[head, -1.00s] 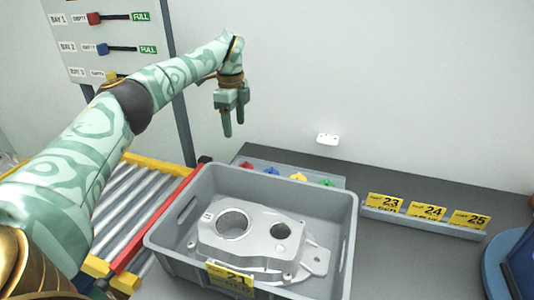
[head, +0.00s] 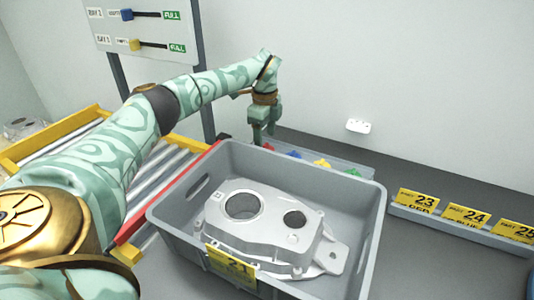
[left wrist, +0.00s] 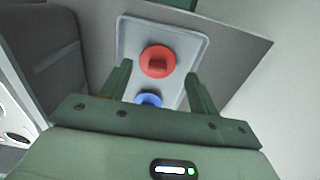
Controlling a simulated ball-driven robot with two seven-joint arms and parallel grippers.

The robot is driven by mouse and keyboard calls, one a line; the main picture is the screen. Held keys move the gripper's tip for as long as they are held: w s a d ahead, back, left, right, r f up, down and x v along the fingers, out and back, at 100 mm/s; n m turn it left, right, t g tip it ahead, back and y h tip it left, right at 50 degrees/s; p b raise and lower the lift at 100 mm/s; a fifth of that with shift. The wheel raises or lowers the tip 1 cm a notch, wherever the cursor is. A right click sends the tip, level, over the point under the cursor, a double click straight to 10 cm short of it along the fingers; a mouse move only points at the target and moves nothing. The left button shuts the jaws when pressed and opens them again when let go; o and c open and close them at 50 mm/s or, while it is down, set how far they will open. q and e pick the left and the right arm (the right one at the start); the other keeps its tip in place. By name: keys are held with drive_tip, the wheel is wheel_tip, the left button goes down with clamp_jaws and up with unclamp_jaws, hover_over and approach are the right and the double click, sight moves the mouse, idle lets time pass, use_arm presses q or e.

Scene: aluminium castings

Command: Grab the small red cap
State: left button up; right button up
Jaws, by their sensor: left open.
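The small red cap (left wrist: 157,61) is a round disc with a raised grip, seen in the left wrist view on a grey tray (left wrist: 197,42). In the head view the red cap (head: 269,147) shows only in part beside my left gripper's fingers. My left gripper (head: 263,134) points down over the tray's left end. In the left wrist view its two fingers (left wrist: 159,73) are open, with the red cap between and beyond their tips. Nothing is held. I cannot tell whether the fingers touch the tray. My right gripper is not in view.
A blue cap (left wrist: 148,100), a yellow cap (head: 322,163) and a green cap (head: 352,172) share the tray. A grey crate (head: 376,208) with an aluminium casting (head: 270,222) stands close in front. A roller conveyor (head: 150,178) lies left, a wall behind.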

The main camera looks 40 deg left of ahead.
sight(266, 144)
use_arm(q)
drive_tip(key=f, duration=0.2)
drive_tip(key=f+b, duration=0.1)
drive_tip(key=f, duration=0.1)
drive_tip(key=shift+d, duration=0.2)
drive_tip(key=shift+r, duration=0.15)
drive_tip(key=c, duration=0.8)
